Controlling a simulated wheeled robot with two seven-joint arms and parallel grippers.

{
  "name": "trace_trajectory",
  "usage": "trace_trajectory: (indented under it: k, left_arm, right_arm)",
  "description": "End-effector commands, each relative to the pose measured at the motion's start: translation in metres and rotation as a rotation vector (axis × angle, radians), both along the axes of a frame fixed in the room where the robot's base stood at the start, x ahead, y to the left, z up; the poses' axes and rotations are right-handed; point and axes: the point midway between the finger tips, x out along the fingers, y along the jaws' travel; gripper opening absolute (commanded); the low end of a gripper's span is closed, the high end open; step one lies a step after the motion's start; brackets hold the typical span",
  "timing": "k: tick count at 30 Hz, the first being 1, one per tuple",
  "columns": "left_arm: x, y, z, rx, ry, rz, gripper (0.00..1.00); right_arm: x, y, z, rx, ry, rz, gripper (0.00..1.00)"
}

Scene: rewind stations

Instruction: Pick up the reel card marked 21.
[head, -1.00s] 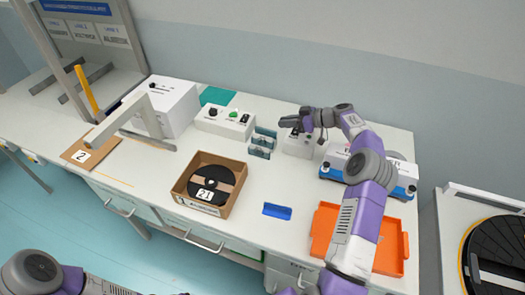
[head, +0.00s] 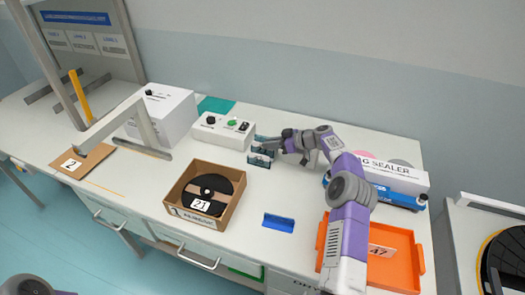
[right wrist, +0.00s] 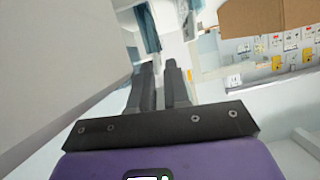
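The reel card marked 21 (head: 200,205) is a small white card lying on a black reel (head: 206,181) in an open cardboard box (head: 228,216) on the bench. My right gripper (head: 268,145) is above the back middle of the bench, beyond the box and to its right, well apart from the card. It is close to a small teal rack (head: 260,158); I cannot tell whether they touch. In the right wrist view its fingers (right wrist: 160,75) stand slightly apart with nothing seen between them. My left gripper is out of view.
An orange tray (head: 416,270) holds a card marked 47 (head: 381,250). A bag sealer (head: 385,175) stands behind it. A blue holder (head: 278,223) lies right of the box. A control box (head: 222,130) stands behind. Bare bench surrounds the cardboard box.

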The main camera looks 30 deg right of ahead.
Motion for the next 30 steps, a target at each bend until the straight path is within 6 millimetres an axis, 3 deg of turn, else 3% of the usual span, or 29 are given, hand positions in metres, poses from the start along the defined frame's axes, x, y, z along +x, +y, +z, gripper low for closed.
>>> trace_trajectory:
  k: [10,14,26,30]
  left_arm:
    - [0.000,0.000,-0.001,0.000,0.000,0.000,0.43]
    - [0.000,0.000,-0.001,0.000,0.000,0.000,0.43]
    - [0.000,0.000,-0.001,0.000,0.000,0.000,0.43]
    - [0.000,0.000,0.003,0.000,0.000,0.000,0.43]
  right_arm:
    - [0.007,0.006,-0.004,-0.001,0.000,-0.002,0.16]
    - [0.007,0.006,-0.003,-0.001,0.000,-0.002,0.00]
    - [0.007,0.006,-0.002,-0.001,-0.002,-0.002,0.00]
    - [0.007,0.006,0.014,-0.001,-0.004,-0.001,0.00]
